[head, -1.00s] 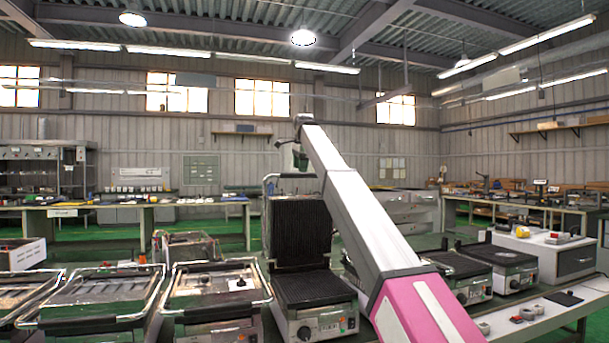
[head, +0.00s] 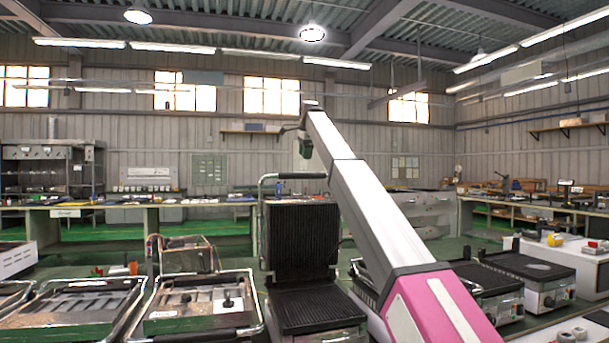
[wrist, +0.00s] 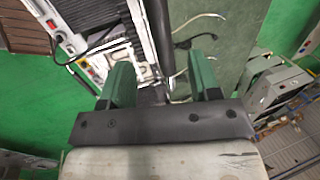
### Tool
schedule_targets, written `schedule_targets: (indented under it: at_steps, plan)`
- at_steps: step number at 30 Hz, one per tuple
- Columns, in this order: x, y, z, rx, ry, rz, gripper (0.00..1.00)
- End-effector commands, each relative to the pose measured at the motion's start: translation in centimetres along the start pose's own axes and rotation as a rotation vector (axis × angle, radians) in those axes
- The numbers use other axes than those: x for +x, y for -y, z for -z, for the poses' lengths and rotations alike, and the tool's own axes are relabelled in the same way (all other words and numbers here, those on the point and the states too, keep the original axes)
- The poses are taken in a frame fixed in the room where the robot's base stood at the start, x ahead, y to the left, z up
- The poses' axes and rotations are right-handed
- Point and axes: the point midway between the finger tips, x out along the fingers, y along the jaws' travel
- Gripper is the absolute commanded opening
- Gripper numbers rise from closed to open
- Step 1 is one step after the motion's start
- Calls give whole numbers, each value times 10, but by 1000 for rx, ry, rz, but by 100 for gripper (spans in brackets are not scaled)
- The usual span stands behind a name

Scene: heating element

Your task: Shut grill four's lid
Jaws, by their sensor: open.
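A grill with its ribbed black lid (head: 301,238) raised upright stands in the middle of the head view, its ribbed lower plate (head: 310,311) bare. A bent metal handle frame with a black grip (head: 293,177) rises above the lid's top edge. No number shows on the grill. My gripper (head: 304,147) is just above that grip in the head view. In the wrist view my gripper (wrist: 161,80) is open, with its green fingers apart. A dark bar (wrist: 158,35) runs up the picture between the fingers; I cannot tell whether they touch it.
Dark-topped cookers (head: 535,268) stand at the right, past my arm. Loose wires (wrist: 200,45) show in the wrist view. Long workbenches line the back; green floor lies between.

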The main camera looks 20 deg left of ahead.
Motion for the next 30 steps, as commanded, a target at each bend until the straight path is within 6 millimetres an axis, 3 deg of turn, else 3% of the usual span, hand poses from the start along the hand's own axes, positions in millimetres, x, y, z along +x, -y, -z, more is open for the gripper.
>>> schedule_targets:
  at_steps: [15, 26, 30]
  plan:
    - [83, -1, 0, 0, 0, -1, 57]
    - [90, 0, 0, 0, 0, 0, 57]
    - [89, 0, 0, 0, 0, 0, 11]
